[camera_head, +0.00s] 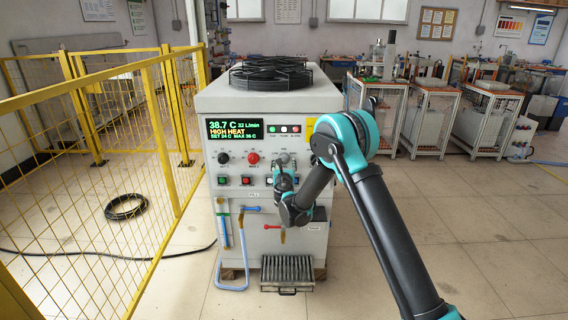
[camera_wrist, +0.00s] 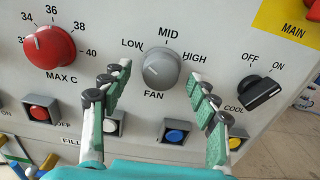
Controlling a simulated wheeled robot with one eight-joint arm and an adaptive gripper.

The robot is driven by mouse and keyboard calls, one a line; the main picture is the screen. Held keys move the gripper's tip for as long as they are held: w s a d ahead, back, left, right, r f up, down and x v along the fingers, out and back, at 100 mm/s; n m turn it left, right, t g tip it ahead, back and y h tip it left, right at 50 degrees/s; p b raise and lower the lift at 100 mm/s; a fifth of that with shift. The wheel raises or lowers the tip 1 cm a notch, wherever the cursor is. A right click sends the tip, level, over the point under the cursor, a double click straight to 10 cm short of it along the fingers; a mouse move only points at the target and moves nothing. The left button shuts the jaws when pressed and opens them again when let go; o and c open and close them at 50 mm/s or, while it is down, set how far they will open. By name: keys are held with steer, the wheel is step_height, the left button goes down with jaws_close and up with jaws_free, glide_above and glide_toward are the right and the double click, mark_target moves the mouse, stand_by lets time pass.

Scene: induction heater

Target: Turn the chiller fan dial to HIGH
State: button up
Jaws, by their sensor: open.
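The grey round fan dial (camera_wrist: 160,66) sits on the white front panel of the chiller, with LOW, MID and HIGH printed around its top. I cannot clearly tell which mark its pointer faces. My gripper (camera_wrist: 158,78) is open, with one green-sided finger on each side of the dial's lower part; contact with the dial is not clear. In the head view, the chiller (camera_head: 230,225) stands ahead, its display reading HIGH HEAT in yellow. My gripper (camera_head: 284,178) is in front of its panel, just below the fan dial (camera_head: 284,158).
The red MAX C dial (camera_wrist: 48,47) is to the left and the black COOL switch (camera_wrist: 261,93) to the right. A blue button (camera_wrist: 175,134) lies below the dial, between the fingers. A yellow fence (camera_head: 150,75) stands left of the chiller.

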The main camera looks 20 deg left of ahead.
steer(key=shift+w+a, duration=0.15)
steer(key=shift+w, duration=0.35)
steer(key=c, duration=1.2)
steer(key=shift+o, duration=0.2)
